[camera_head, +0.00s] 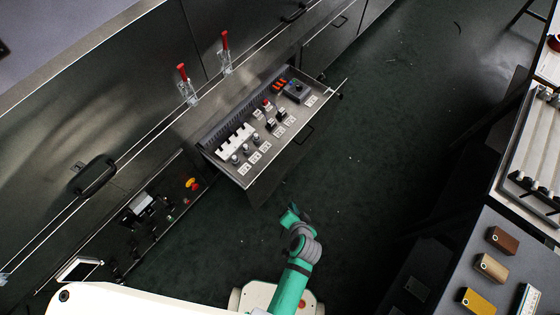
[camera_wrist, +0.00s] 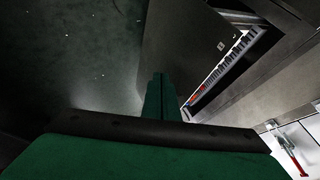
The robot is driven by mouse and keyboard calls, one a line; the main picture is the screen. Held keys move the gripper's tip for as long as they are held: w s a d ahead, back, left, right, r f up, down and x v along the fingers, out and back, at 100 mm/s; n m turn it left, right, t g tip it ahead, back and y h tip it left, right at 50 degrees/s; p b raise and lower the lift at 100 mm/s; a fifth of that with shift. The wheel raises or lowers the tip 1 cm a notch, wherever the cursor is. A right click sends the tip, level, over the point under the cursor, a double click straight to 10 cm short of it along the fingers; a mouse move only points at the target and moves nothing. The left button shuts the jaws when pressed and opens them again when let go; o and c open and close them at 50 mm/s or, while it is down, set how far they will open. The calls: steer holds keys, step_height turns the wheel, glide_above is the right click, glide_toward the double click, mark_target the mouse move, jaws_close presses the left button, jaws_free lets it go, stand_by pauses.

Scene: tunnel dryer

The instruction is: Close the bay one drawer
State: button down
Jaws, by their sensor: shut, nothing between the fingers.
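A metal drawer (camera_head: 278,168) stands pulled out from the steel cabinet in the middle of the head view. It holds switches, knobs and small labelled parts, and a dark handle (camera_head: 304,135) is on its front. I cannot read a bay number on it. My gripper (camera_head: 289,209) is below the drawer's near front corner in the picture, apart from the handle. In the wrist view my gripper (camera_wrist: 160,82) has its green fingers together with nothing between them. A grey drawer panel (camera_wrist: 182,45) shows just beyond the fingertips; I cannot tell whether they touch it.
Red-handled clamps (camera_head: 187,85) stand on the cabinet ledge. A control panel (camera_head: 160,210) with a red-and-yellow button is left of the drawer. A grey table (camera_head: 470,245) with coloured blocks stands at right. The dark floor (camera_head: 385,130) right of the drawer is mostly clear.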

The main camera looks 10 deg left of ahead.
steer(key=w+d+r+g+y, duration=0.1)
steer(key=w+r+g+y, duration=0.15)
steer(key=w, duration=0.45)
steer(key=w+d+r+g+y, duration=0.1)
steer(key=w+r+y, duration=0.15)
steer(key=w, duration=0.45)
glide_toward(274, 160)
step_height(274, 160, down, 4)
steer(key=w+a, duration=0.1)
steer(key=a, duration=0.1)
steer(key=shift+w+a+y, duration=0.3)
steer(key=shift+w+a, duration=0.2)
steer(key=shift+a, duration=0.05)
